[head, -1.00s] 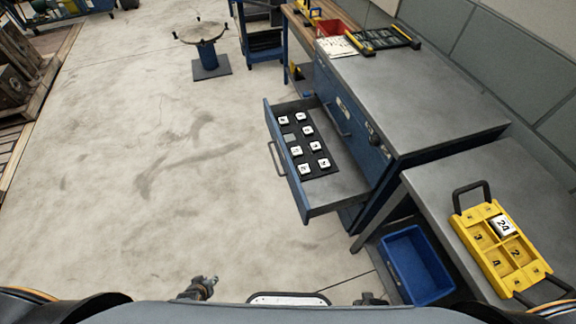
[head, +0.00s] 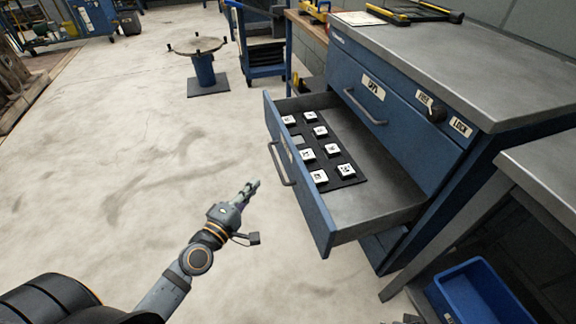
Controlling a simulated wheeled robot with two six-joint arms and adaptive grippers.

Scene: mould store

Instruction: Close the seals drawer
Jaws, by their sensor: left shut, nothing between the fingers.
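The open drawer (head: 385,207) sticks out of the blue cabinet (head: 400,93). It holds a dark insert with several white numbered pieces (head: 320,178) and one empty-looking spot. Its front has a grey bar handle (head: 281,164); any label on that front cannot be read from here. My left gripper (head: 251,188) is shut and empty, in the air to the left of the drawer front and apart from the handle. My right gripper is not clearly in view; only a small dark part shows at the bottom edge.
A closed drawer labelled CAPS (head: 373,87) sits above, beside a knob (head: 436,113) marked FREE and LOCK. A grey table (head: 545,165) stands at right with a blue bin (head: 475,295) below. A round stand (head: 203,70) is further back.

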